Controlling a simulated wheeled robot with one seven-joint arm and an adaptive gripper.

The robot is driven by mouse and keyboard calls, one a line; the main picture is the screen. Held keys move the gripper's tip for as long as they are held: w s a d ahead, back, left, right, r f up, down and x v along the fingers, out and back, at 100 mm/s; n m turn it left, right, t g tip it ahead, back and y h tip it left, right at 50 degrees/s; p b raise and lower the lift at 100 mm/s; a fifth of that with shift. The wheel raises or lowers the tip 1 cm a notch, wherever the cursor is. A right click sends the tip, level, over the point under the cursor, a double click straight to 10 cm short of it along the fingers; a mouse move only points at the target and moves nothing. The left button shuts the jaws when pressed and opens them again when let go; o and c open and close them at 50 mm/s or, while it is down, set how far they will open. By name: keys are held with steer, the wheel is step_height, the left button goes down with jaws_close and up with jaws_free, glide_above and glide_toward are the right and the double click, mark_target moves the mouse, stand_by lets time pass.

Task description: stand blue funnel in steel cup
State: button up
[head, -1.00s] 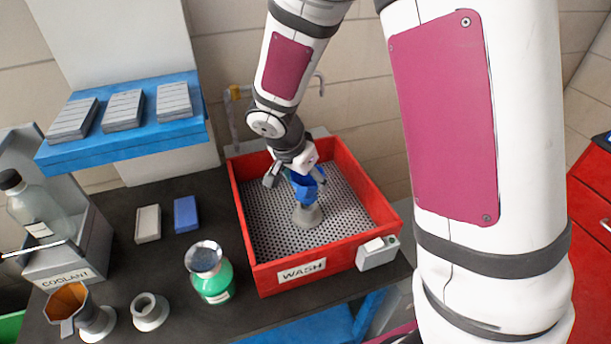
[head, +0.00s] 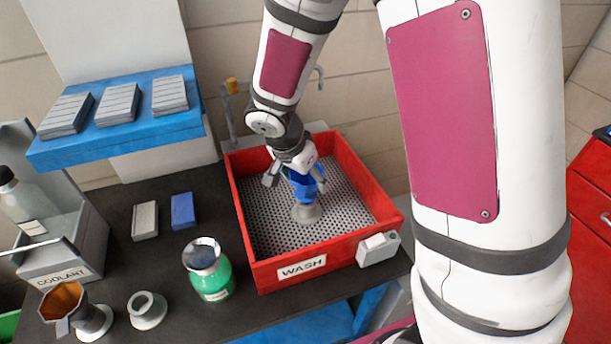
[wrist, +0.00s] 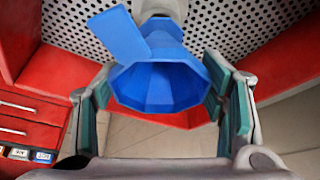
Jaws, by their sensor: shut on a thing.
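The blue funnel (head: 310,203) is upright on a grey flared base (head: 306,214) inside the red wash bin. My gripper (head: 297,181) is at the funnel's top and shut on it. In the wrist view the funnel (wrist: 165,65) shows its wide mouth and side tab between the pads of my gripper (wrist: 160,105). The funnel's lower end meets the grey base, and how deep it sits is hidden.
The red bin (head: 278,275) has raised walls and a perforated floor. To its left are the green container (head: 214,283), an empty grey flared holder (head: 148,308) and an amber funnel (head: 64,300) in a similar holder. A blue shelf (head: 120,146) overhangs the back left.

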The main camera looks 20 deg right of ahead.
steer(key=shift+f+b, duration=0.9)
steer(key=shift+b, duration=0.15)
stand_by(0.6)
steer(key=o, duration=1.2)
steer(key=v, duration=1.1)
steer(key=s+d+r+n+t+y, duration=0.1)
steer(key=s+d+r+n+y, duration=0.1)
steer(key=s+r+n, duration=0.3)
steer(key=s+d+r+n+t+y, duration=0.1)
steer(key=s+r+n, duration=0.5)
steer(key=s, duration=0.6)
steer(key=shift+s+d+r+t+y, duration=0.3)
steer(key=shift+s+d+r+y, duration=0.1)
steer(key=shift+d, duration=0.15)
